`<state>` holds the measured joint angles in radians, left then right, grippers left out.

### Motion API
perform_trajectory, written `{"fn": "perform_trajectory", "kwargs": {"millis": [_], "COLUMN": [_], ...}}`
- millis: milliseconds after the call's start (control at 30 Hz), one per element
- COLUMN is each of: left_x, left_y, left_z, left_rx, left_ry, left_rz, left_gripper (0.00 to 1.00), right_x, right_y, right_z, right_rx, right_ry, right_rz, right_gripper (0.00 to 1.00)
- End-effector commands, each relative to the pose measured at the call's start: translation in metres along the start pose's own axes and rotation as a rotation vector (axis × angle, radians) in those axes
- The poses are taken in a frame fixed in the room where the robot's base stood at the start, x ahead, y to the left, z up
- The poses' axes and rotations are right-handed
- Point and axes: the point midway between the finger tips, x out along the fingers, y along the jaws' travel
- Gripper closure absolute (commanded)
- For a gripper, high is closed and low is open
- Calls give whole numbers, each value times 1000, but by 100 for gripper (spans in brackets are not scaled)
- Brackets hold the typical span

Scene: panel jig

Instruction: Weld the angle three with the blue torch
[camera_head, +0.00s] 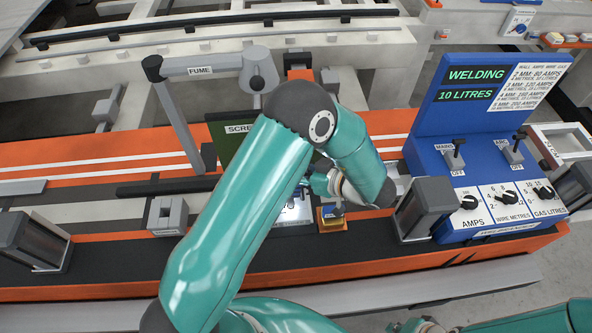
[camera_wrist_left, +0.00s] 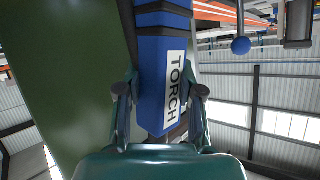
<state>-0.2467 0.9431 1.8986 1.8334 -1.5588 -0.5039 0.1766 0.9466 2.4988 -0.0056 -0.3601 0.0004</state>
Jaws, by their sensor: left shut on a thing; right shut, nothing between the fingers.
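My left gripper (camera_wrist_left: 160,95) is shut on the blue torch (camera_wrist_left: 165,75), whose white TORCH label faces the left wrist camera. In the head view my left arm hides most of this gripper and the torch over the bench. A pale metal piece (camera_head: 292,216) shows partly below the left wrist; I cannot tell which angle it is. My right gripper (camera_head: 420,326) is at the bottom edge of the head view, shut and empty, away from the bench. The blue welding panel (camera_head: 425,120) stands at the right; its display reads WELDING and 10 LITRES.
A green screen (camera_head: 222,128) stands behind my left arm, and the grey FUME arm (camera_head: 205,66) rises beside it. Dark posts (camera_head: 32,240) and (camera_head: 425,205) stand on the bench. The panel has MAINS and ARC levers and several dials.

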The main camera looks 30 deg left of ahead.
Motion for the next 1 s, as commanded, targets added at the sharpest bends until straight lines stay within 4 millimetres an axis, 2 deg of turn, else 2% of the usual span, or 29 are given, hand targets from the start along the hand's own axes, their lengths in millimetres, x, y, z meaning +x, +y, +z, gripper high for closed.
{"fn": "perform_trajectory", "kwargs": {"millis": [1000], "left_x": [-5], "left_y": [5], "left_z": [1], "left_rx": [-1], "left_ry": [1], "left_rz": [0], "left_gripper": [98], "right_x": [0], "right_y": [0], "right_z": [0], "right_rx": [0], "right_ry": [0], "right_rz": [0], "right_gripper": [100]}}
